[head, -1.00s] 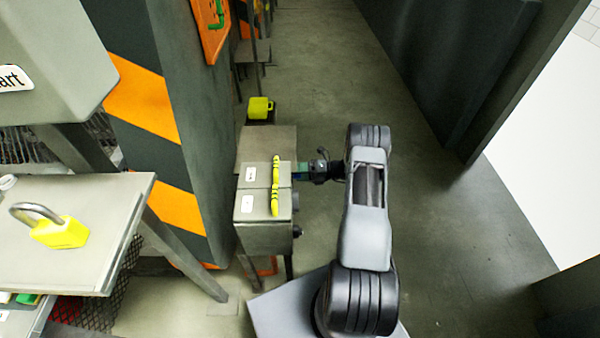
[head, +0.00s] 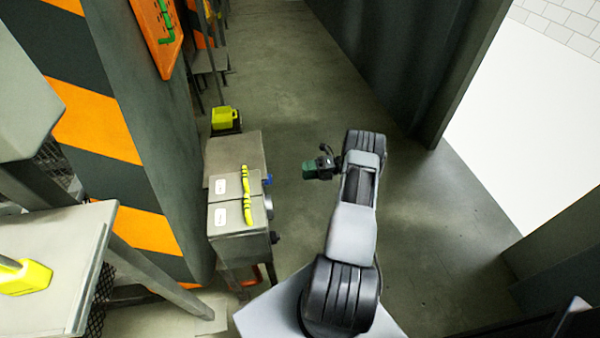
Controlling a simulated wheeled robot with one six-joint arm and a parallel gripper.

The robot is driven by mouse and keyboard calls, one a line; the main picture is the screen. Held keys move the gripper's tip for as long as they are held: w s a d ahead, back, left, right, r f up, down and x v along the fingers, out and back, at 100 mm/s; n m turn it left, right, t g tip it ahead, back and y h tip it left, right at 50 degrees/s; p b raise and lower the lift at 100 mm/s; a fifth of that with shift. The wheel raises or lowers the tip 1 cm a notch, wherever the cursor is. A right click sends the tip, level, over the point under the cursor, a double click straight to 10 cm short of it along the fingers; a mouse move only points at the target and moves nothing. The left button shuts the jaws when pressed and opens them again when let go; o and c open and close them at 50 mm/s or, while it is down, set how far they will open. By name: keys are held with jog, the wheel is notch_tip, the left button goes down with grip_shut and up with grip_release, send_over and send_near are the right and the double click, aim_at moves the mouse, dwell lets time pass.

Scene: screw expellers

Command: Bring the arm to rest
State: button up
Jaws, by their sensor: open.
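My arm (head: 352,228) rises from my base and reaches forward in the head view, bent to the left at its far end. My gripper (head: 308,170) is at the end of the arm, pointing left. It is open and nothing shows in it. A clear strip of floor shows between the gripper and the box. The fingers are small and dark in this view.
A yellow object (head: 224,117) sits beyond the box. A dark wall (head: 400,60) runs along the right. The floor (head: 280,70) between is clear.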

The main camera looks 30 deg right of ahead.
jog(key=shift+d, duration=0.1)
dwell(0.6)
jog(key=s+a+f+n+g+h, duration=0.25)
jog(key=s+f+n, duration=0.2)
jog(key=n, duration=0.35)
jog(key=s+a+r+n+h+p, duration=0.4)
jog(key=a+r+n+p, duration=0.3)
jog(key=r, duration=1.1)
jog(key=s+a+r+n+h+p, duration=0.4)
jog(key=a+r+n+p, duration=0.3)
jog(key=r+n, duration=0.6)
jog(key=s+a+r+n+h+p, duration=0.5)
jog(key=a+r+n+p, duration=0.2)
jog(key=r, duration=1.5)
jog(key=n+p, duration=0.2)
jog(key=shift+r+n+g, duration=0.35)
jog(key=shift+r+n, duration=0.05)
